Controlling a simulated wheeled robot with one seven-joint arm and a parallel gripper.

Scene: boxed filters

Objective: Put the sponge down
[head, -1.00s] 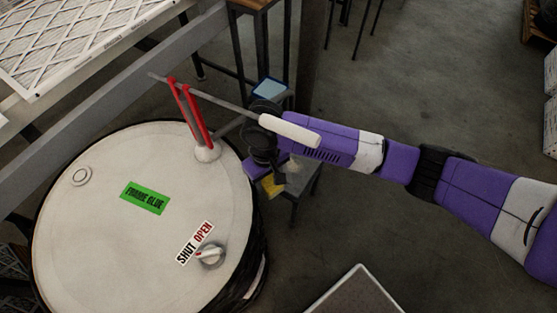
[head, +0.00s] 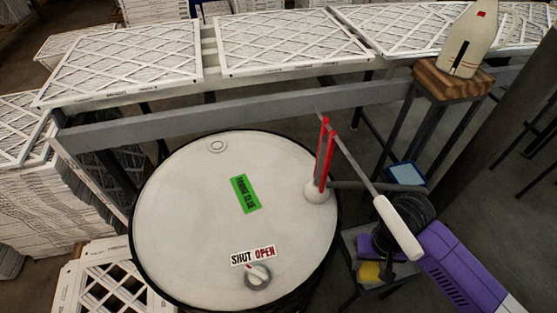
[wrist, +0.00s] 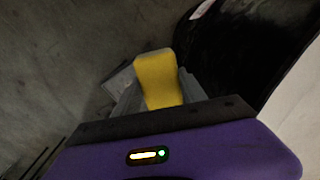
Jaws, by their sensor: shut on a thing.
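The yellow sponge (head: 369,272) is between the fingers of my gripper (wrist: 158,88), to the right of the drum's rim. In the wrist view, the sponge (wrist: 157,78) sticks out beyond the fingers, which press on it from both sides. In the head view, my wrist and arm hide part of the gripper. A grey stool (head: 352,243) shows around and below the gripper. I cannot tell whether the sponge touches it.
A big white-topped drum (head: 190,235) with a green label stands to the left. Its red bracket (head: 324,155) and white-handled lever (head: 398,227) reach above my wrist. A light-blue-topped item (head: 406,173) lies behind. Filters (head: 290,42) lie on a rack at the back.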

